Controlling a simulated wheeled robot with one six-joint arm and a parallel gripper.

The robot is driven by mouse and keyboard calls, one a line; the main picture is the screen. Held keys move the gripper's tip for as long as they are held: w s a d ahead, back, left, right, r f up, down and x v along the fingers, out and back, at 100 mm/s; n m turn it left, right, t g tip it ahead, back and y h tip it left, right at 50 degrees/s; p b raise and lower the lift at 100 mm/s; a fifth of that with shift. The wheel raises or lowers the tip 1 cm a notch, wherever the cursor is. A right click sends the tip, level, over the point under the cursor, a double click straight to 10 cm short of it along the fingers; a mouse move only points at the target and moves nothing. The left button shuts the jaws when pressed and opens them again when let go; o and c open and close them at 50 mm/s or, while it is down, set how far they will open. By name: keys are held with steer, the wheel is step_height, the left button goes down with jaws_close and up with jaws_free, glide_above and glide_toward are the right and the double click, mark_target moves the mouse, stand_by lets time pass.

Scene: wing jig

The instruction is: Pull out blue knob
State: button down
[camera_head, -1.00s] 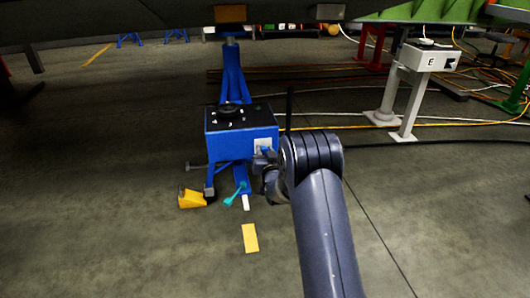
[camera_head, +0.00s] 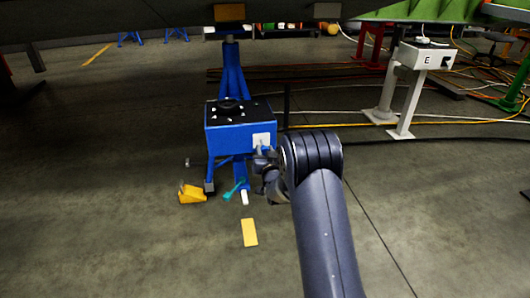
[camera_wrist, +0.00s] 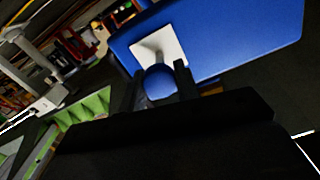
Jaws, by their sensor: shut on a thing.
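The blue knob (camera_wrist: 158,82) sits between the two fingers of my gripper (camera_wrist: 157,86) in the wrist view. A pale stem (camera_wrist: 150,54) runs from the knob to a white square plate (camera_wrist: 172,38) on the side of a blue box (camera_wrist: 225,35). In the head view the blue box (camera_head: 230,138) carries the white plate (camera_head: 262,138) at its right side. My gripper (camera_head: 262,163) is just below and in front of that plate, shut on the knob, which it hides in this view.
A yellow wedge (camera_head: 192,194) and a teal lever (camera_head: 234,189) are near the foot of the blue stand. A grey post with a white box (camera_head: 425,56) stands at the right, with cables behind.

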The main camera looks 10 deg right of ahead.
steer(key=c, duration=1.1)
jaws_free()
steer(key=shift+o, duration=0.2)
steer(key=shift+s, duration=0.1)
steer(key=s+p, duration=0.3)
steer(key=s, duration=0.7)
steer(key=shift+s, duration=0.4)
steer(key=w+b, duration=0.3)
steer(key=w, duration=0.7)
steer(key=shift+w+f, duration=0.1)
steer(key=shift+w, duration=1)
steer(key=shift+s, duration=0.1)
